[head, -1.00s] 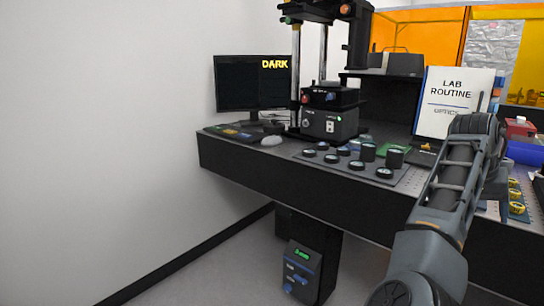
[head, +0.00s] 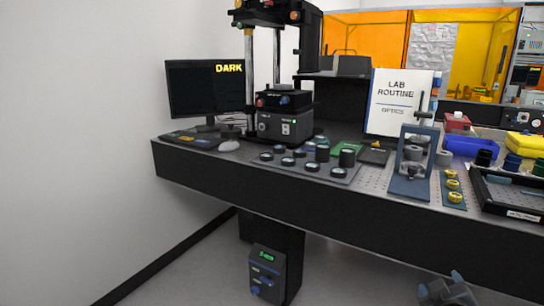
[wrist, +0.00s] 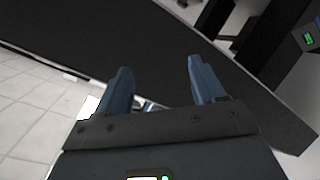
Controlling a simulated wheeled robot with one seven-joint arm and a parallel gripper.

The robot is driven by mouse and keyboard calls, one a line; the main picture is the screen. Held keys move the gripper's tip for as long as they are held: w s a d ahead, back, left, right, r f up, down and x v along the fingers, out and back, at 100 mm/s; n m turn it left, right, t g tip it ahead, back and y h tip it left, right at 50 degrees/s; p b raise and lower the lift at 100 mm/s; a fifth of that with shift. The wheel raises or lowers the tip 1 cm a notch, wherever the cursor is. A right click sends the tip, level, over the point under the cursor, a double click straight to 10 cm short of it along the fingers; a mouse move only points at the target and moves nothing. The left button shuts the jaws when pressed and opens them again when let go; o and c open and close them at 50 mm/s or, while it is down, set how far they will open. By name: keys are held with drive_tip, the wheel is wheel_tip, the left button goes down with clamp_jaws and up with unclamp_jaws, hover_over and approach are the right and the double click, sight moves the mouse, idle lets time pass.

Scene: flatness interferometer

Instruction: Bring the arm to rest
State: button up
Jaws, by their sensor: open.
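My gripper (wrist: 160,85) shows in the wrist view with its two blue fingers well apart and nothing between them. It points past the dark edge of a bench, with pale floor tiles to the left.
The bench carries a monitor (head: 205,90) reading DARK, an interferometer stand (head: 284,125), several round optics, a LAB ROUTINE sign (head: 397,100) and a black tray (head: 500,208). A control box (head: 267,275) sits under the bench. The floor in front looks clear.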

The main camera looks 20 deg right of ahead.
drive_tip(key=s+a+f+n+t+y+p, duration=0.15)
drive_tip(key=s+a+n+t+y, duration=0.4)
drive_tip(key=s+a, duration=1.15)
drive_tip(key=s+a+r+m+y, duration=0.4)
drive_tip(key=s+a+r, duration=0.5)
drive_tip(key=s+a, duration=0.3)
drive_tip(key=shift+s+a+r+y, duration=0.25)
drive_tip(key=shift+s+r+y, duration=0.2)
drive_tip(key=shift+s, duration=0.15)
